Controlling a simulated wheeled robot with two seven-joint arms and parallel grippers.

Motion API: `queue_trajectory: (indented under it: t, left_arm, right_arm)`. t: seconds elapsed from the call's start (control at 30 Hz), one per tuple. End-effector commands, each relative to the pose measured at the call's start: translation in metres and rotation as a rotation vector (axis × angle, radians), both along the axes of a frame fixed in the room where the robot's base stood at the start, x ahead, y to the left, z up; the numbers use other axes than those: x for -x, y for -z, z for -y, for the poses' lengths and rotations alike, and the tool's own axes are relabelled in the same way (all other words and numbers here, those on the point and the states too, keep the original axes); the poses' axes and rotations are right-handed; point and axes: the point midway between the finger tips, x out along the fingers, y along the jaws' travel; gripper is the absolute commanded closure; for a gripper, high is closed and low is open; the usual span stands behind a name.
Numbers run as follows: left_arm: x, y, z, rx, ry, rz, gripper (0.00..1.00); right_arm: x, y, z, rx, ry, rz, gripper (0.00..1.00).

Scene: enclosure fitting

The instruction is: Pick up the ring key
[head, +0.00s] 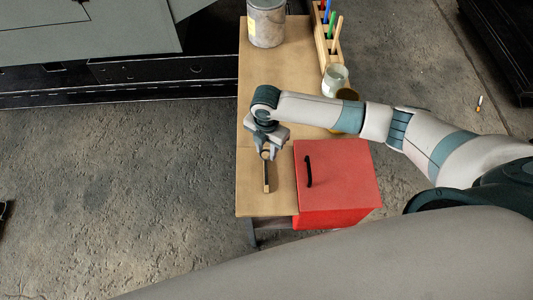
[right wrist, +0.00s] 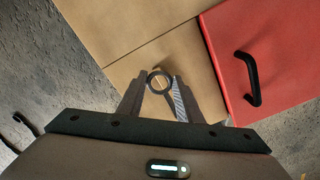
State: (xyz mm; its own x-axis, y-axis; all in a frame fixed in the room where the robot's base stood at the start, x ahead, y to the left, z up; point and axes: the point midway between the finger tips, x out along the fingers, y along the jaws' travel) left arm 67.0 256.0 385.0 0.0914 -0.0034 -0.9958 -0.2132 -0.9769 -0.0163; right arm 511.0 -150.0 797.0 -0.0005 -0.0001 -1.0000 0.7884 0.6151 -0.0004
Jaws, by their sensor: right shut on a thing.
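The ring key (right wrist: 168,80) shows in the right wrist view as a dark grey ring between the two fingers of my right gripper (right wrist: 158,88). In the head view the right gripper (head: 267,152) points down over the wooden bench top, left of the red box. The gripper is shut on the ring key. A thin dark and tan bar (head: 266,178) extends from below the fingers toward the front of the bench. I cannot tell whether the key touches the bench top. My left gripper is not in view.
The red box (head: 345,185) with a black handle (head: 308,171) stands close to the right. A metal can (head: 266,24), a light cup (head: 335,78) and a wooden holder with pens (head: 326,42) stand farther back. The bench top (head: 262,90) is clear behind the gripper.

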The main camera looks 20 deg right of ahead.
Motion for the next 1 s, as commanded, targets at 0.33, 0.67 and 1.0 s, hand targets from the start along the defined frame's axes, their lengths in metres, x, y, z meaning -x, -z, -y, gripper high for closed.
queue_trajectory:
  t: [0.33,0.67,1.0]
  left_arm:
    - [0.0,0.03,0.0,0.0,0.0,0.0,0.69]
    - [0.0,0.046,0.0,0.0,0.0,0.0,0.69]
    - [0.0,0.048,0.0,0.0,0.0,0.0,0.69]
  right_arm:
    - [-0.013,-0.043,0.054,0.003,0.003,0.005,0.84]
    - [-0.022,-0.076,0.103,0.001,0.001,0.002,0.84]
    - [-0.024,-0.085,0.114,-0.001,0.0,0.001,0.84]
